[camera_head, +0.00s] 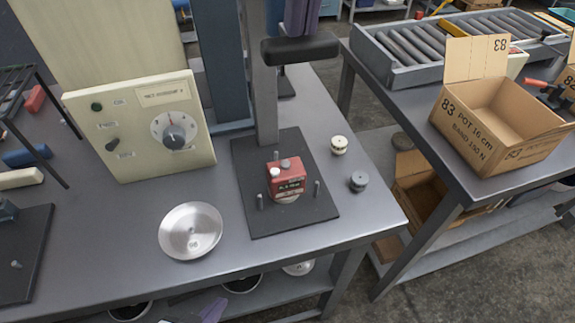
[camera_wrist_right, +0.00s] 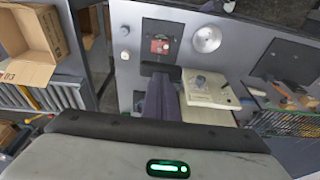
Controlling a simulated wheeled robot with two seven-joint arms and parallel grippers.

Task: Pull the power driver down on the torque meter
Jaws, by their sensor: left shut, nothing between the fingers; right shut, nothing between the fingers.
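The torque meter (camera_head: 290,187), a small red block with a dial, sits on a black base plate (camera_head: 254,217) below a grey column. A black horizontal bar, apparently the power driver's handle (camera_head: 300,48), stands high on the column above the meter. My right gripper (camera_head: 296,30) is shut, its purple fingers right at the top of the bar; I cannot tell whether they touch. The right wrist view shows these fingers (camera_wrist_right: 161,82) overlapping the bar, with the red meter (camera_wrist_right: 160,47) beyond.
A cream control box (camera_head: 140,150) stands left of the plate, with a metal dish (camera_head: 190,231) in front. Two small weights (camera_head: 358,181) lie to the plate's right. A cardboard box (camera_head: 500,115) and a roller conveyor (camera_head: 440,50) are on the right-hand table.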

